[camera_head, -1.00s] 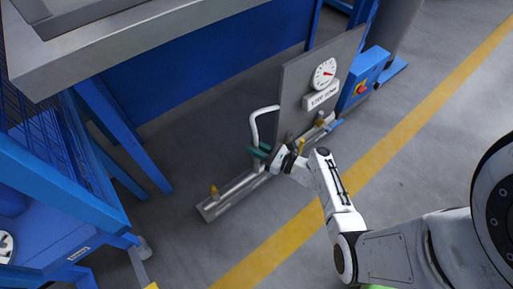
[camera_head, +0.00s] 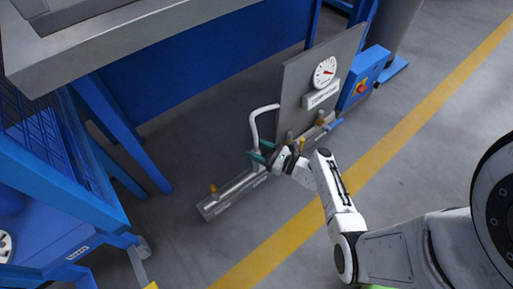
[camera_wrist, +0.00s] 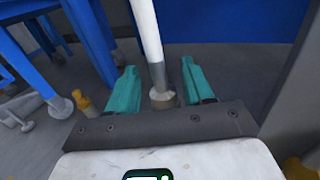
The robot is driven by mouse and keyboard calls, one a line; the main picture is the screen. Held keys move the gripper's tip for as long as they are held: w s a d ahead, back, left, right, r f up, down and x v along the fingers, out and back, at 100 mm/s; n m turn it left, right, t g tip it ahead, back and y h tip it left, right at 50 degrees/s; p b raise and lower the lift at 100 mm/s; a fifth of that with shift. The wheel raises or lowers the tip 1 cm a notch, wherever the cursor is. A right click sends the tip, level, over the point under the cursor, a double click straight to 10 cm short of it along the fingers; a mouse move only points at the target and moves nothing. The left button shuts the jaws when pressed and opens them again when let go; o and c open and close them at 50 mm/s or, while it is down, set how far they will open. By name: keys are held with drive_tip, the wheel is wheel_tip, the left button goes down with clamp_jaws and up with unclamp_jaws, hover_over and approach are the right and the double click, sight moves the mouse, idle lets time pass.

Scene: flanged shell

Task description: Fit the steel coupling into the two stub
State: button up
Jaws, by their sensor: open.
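A pale bent tube (camera_head: 254,122) stands upright by the grey panel in the head view, its top curving over toward the panel. In the wrist view the tube (camera_wrist: 149,40) runs down into a grey steel collar (camera_wrist: 162,97). I cannot tell whether this collar or the tube is the coupling. My gripper (camera_head: 260,150) is open at the tube's lower part. In the wrist view its teal fingers (camera_wrist: 159,68) stand on both sides of the tube, with gaps visible. The stub ends are not clearly seen; my gripper hides part of the base.
A low metal pipe or rail (camera_head: 230,194) with a brass fitting (camera_head: 213,189) lies along the floor. A grey panel (camera_head: 305,115) carries a gauge (camera_head: 325,72). A blue box (camera_head: 363,76) stands behind it. A blue bench (camera_head: 200,65) and blue trolley (camera_head: 60,215) are left. Floor at front is clear.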

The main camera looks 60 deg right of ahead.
drive_tip(key=s+d+p, duration=0.1)
drive_tip(key=s+p, duration=0.1)
drive_tip(key=s, duration=0.8)
drive_tip(key=shift+d, duration=0.1)
